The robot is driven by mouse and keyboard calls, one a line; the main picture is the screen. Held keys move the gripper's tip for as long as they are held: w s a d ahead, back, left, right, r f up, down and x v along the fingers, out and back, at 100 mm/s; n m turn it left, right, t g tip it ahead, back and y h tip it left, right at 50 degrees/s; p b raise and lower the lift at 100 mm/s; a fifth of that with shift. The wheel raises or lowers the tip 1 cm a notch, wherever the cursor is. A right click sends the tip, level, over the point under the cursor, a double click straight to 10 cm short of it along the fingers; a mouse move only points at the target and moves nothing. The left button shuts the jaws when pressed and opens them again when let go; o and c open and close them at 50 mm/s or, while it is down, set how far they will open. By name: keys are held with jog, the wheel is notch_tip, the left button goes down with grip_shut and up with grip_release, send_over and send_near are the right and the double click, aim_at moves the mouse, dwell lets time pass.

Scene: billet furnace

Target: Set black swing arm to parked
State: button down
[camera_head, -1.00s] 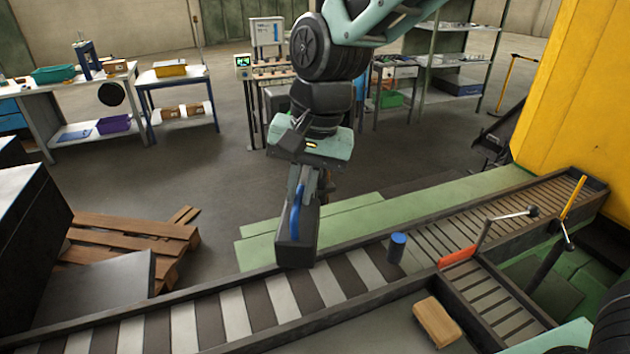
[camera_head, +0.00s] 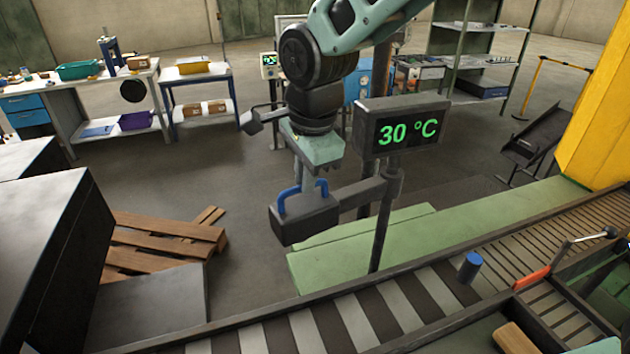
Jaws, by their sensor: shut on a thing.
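The black swing arm shows as a dark box-shaped end (camera_head: 305,222) with a blue handle (camera_head: 289,199) on top. A dark bar joins it to a collar on an upright post (camera_head: 384,222), and the arm points left from the post. My gripper (camera_head: 306,184) reaches down from above and is shut on the blue handle; the fingertips are partly hidden by it. The box hangs beyond the striped conveyor, above the floor and the near end of the green step. A display reading 30 °C (camera_head: 408,132) stands at the post's top.
A wooden pallet (camera_head: 165,236) and dark boxes (camera_head: 45,240) are at left. A green step (camera_head: 470,224) lies behind the conveyor. Open floor lies beyond.

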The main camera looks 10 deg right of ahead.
jog(key=w+m, duration=0.1)
jog(key=w, duration=0.1)
jog(key=w+a+m, duration=0.1)
jog(key=w, duration=0.1)
jog(key=shift+w+r, duration=0.1)
jog(key=shift+r, duration=0.05)
dwell(0.4)
jog(key=c, duration=1.5)
grip_release()
jog(key=shift+w, duration=0.15)
jog(key=s+r+b, duration=0.1)
jog(key=r, duration=0.4)
jog(key=s+r+b, duration=0.1)
jog(key=r+b, duration=0.1)
jog(key=r, duration=0.4)
jog(key=s+r+b, duration=0.1)
jog(key=r+b, duration=0.1)
jog(key=r, duration=0.4)
jog(key=shift+s+d, duration=0.3)
jog(key=shift+s, duration=0.05)
